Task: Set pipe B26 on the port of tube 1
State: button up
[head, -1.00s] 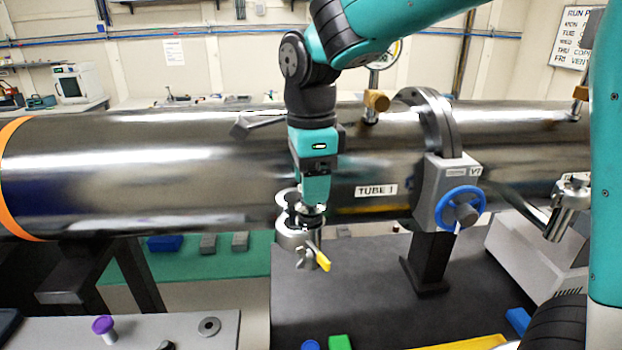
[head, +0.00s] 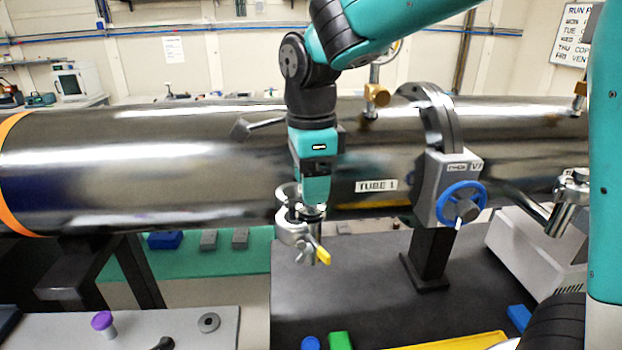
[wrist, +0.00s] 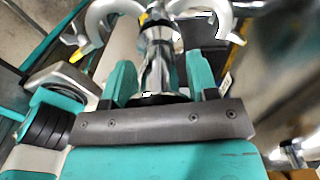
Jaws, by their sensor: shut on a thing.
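My gripper (head: 313,208) points down in front of the grey metal tube 1 (head: 180,165), left of its "TUBE 1" label. In the wrist view my gripper (wrist: 158,80) is shut on a shiny metal pipe (wrist: 155,55), taken as pipe B26; no marking is readable. A silver clamp (head: 292,232) with a yellow-tipped handle is at the pipe's lower end. In the wrist view its curved halves (wrist: 112,18) stand open on both sides of the pipe. The port of tube 1 is hidden there, and I cannot tell whether the pipe touches it.
A valve with a blue handwheel (head: 461,205) and a flange (head: 437,118) are right of the gripper. A chrome pipe fitting (head: 572,190) is further right. A grey bench (head: 180,325) at lower left holds a purple-topped piece (head: 103,321). A dark table (head: 385,275) lies below.

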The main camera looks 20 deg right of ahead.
jog(key=o, duration=1.1)
notch_tip(320, 180, up, 18)
jog(key=f+b, duration=0.1)
jog(key=b, duration=0.1)
jog(key=n+y+b, duration=0.1)
jog(key=n+b, duration=0.2)
jog(key=n, duration=1)
send_over(328, 257)
jog(key=w+d, duration=0.1)
jog(key=w, duration=0.4)
notch_tip(328, 257, down, 13)
jog(key=s+f+n, duration=0.1)
jog(key=f+n, duration=0.1)
jog(key=s+f+n+y+b, duration=0.1)
jog(key=s+f+n, duration=0.1)
jog(key=s+a+f+n, duration=0.1)
jog(key=s+f+n, duration=0.1)
jog(key=n, duration=0.1)
jog(key=shift+f+b, duration=0.35)
jog(key=shift+f, duration=0.05)
jog(key=s+f+n, duration=0.2)
jog(key=s+a+f+n+y, duration=0.1)
jog(key=s+f+n, duration=0.1)
jog(key=n, duration=0.1)
jog(key=s+a+f+n+y+b, duration=0.1)
jog(key=s+f+n, duration=0.1)
jog(key=s, duration=0.1)
jog(key=shift+f+n, duration=0.15)
jog(key=shift+n, duration=0.15)
